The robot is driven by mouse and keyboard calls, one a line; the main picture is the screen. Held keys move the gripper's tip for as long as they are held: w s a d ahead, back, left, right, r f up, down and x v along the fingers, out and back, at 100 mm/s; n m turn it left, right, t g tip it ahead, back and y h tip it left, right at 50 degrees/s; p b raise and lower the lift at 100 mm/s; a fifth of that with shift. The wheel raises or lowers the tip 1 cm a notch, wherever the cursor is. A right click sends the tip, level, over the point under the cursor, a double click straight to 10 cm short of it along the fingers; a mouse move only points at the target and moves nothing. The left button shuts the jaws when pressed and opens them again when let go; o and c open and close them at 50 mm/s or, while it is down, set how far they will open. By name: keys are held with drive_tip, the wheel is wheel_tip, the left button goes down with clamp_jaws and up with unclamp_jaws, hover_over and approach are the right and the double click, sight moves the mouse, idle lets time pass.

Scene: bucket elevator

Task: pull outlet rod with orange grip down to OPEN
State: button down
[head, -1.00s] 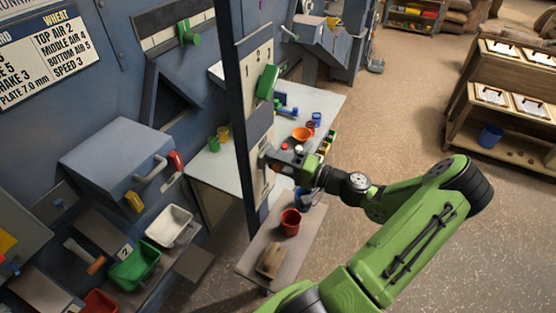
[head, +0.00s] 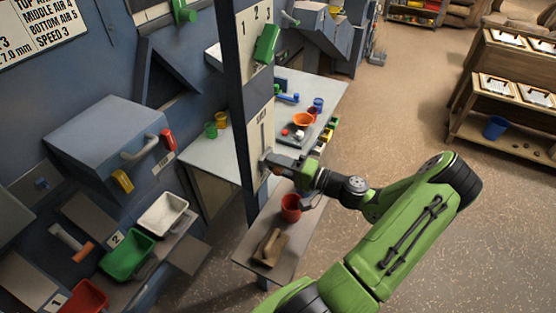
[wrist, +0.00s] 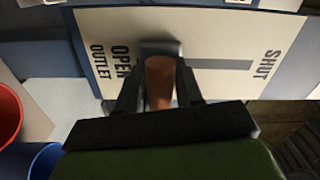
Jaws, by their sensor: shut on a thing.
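The outlet rod's orange grip (wrist: 160,82) shows in the wrist view between the two fingers of my gripper (wrist: 158,88). My gripper is shut on it. The grip is at the OPEN end of the slot, beside the printed words OPEN and OUTLET. The pale outlet plate (wrist: 215,35) has a grey slot (wrist: 222,64) running towards the word SHUT at the other end. In the head view my gripper (head: 277,166) is against the lower part of the dark post's pale panel (head: 258,105). The grip is mostly hidden there by the fingers.
A low bench (head: 285,245) under my gripper holds a red cup (head: 291,208) and a wooden-handled tool (head: 269,247).

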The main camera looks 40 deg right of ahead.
drive_tip(key=shift+f, duration=0.6)
drive_tip(key=c, duration=0.8)
unclamp_jaws()
drive_tip(key=v, duration=1.5)
drive_tip(key=shift+s+d+r+b, duration=0.1)
drive_tip(key=shift+s+r+b, duration=0.05)
drive_tip(key=shift+s+b, duration=0.25)
